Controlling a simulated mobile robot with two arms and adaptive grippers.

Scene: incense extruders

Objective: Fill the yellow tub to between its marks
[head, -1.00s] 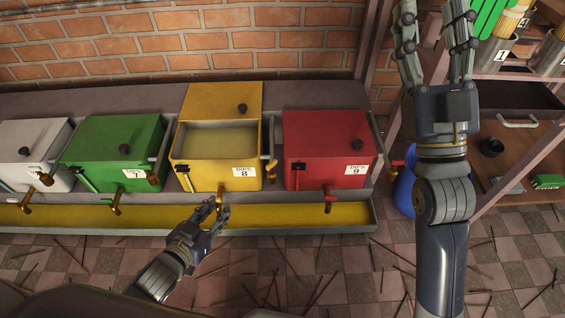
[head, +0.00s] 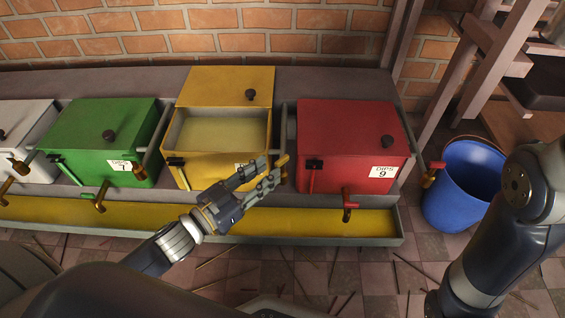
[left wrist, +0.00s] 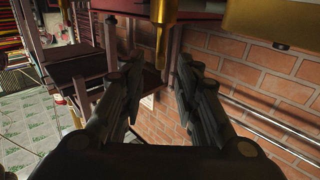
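The yellow tub (head: 198,167) stands between the green and red tubs, its lid (head: 222,86) raised. A pale yellow surface (head: 215,128) shows inside; I cannot make out the marks or tell the level against them. My left gripper (head: 282,168) is in front of the tub's right front corner, hiding much of its label and its front tap. Its fingertips are close to a brass valve handle (head: 284,159) at the tub's right side. In the left wrist view the fingers (left wrist: 160,68) are apart, with a brass piece (left wrist: 162,38) between or just beyond them; contact is unclear. My right gripper is out of view.
The green tub (head: 100,135) and red tub (head: 350,140) flank the yellow one. A yellow-bottomed trough (head: 330,222) runs along the front. A blue bucket (head: 460,190) stands on the floor at right. Thin sticks litter the tiles.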

